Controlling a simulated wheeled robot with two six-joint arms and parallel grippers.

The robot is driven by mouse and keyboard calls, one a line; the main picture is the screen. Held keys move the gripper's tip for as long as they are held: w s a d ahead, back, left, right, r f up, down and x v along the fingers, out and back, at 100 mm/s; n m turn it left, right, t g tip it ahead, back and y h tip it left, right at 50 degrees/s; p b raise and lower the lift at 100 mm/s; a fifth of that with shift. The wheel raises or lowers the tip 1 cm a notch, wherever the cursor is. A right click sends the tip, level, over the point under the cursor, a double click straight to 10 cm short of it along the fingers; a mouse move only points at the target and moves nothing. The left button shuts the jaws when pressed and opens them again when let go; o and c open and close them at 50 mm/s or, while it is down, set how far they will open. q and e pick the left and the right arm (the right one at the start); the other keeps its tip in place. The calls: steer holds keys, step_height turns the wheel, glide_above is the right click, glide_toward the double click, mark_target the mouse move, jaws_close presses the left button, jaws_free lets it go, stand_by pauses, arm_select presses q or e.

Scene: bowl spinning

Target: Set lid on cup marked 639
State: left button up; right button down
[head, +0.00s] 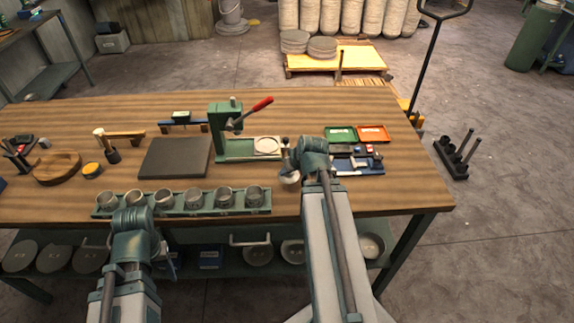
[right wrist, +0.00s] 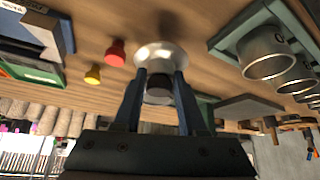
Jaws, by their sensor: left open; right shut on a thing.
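A green rack (head: 265,208) along the table's front holds several grey metal cups, among them one at its right end (head: 254,195). Their numbers are too small to read in the head view. In the right wrist view, the nearest cup (right wrist: 265,52) shows only part of a dark mark. My right gripper (right wrist: 160,80) is shut on a shiny round lid (right wrist: 162,52), which also shows in the head view (head: 289,178), right of the rack. My left gripper (head: 131,222) is open and empty in front of the rack's left part; its fingertips are mostly hidden.
A green press (head: 225,130) with a red-tipped lever stands behind the rack, beside a dark slab (head: 175,157). Green (head: 341,134) and orange (head: 373,133) trays lie at the right. Red (right wrist: 115,53) and yellow (right wrist: 93,75) knobs stand near the lid. Bare wood lies at the table's right front.

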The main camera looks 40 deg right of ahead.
steer(key=shift+r, duration=0.1)
steer(key=shift+r+p, duration=2.45)
steer(key=shift+p, duration=0.05)
